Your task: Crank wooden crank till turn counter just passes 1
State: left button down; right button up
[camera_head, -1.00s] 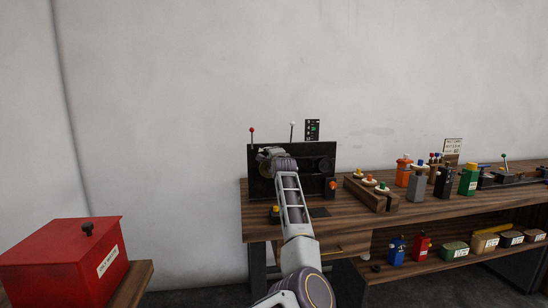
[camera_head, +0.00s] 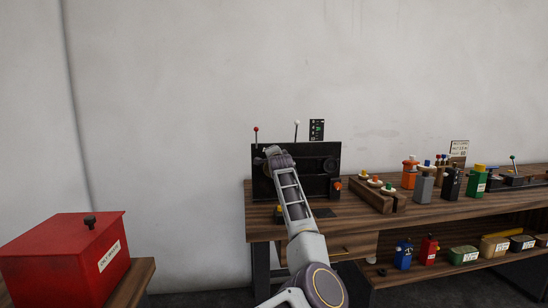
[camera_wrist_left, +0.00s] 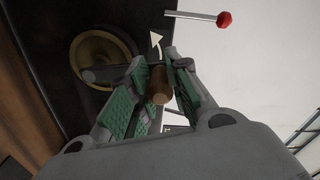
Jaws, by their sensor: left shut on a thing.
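The wooden crank (camera_wrist_left: 159,84) shows in the left wrist view as a brown cylindrical handle at the end of a dark arm from a round brass-coloured wheel (camera_wrist_left: 100,58). My left gripper (camera_wrist_left: 158,88) is shut on this handle, with green pads on both sides of it. In the head view my left gripper (camera_head: 272,155) is at the upper left of the black panel (camera_head: 325,152) and hides the crank. The turn counter may be the small black display (camera_head: 317,130) with a green mark above the panel; its digits are too small to read.
A red-tipped lever (camera_wrist_left: 223,19) stands near the gripper. A white curved arrow (camera_wrist_left: 155,42) is on the panel. The wooden bench (camera_head: 420,208) holds several coloured bottles and blocks to the right. A red box (camera_head: 65,260) stands at the lower left.

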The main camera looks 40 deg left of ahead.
pick_arm(q)
jog(key=shift+s+a+f+n+b, duration=0.45)
jog(key=shift+s+n+b, duration=0.05)
jog(key=shift+n+b, duration=0.4)
pick_arm(e)
jog(key=shift+w+a+r, duration=0.15)
jog(key=shift+a+r, duration=0.05)
jog(key=shift+r, duration=0.65)
jog(key=shift+w+a+r, duration=0.15)
jog(key=shift+a+r, duration=0.05)
jog(key=shift+r, duration=0.6)
jog(key=shift+r, duration=0.1)
jog(key=shift+t, duration=0.3)
pick_arm(q)
jog(key=c, duration=1.4)
grip_release()
jog(key=shift+o, duration=0.5)
jog(key=shift+d, duration=0.15)
jog(key=v, duration=1.1)
jog(key=shift+s+d+r, duration=0.2)
jog(key=shift+s, duration=0.2)
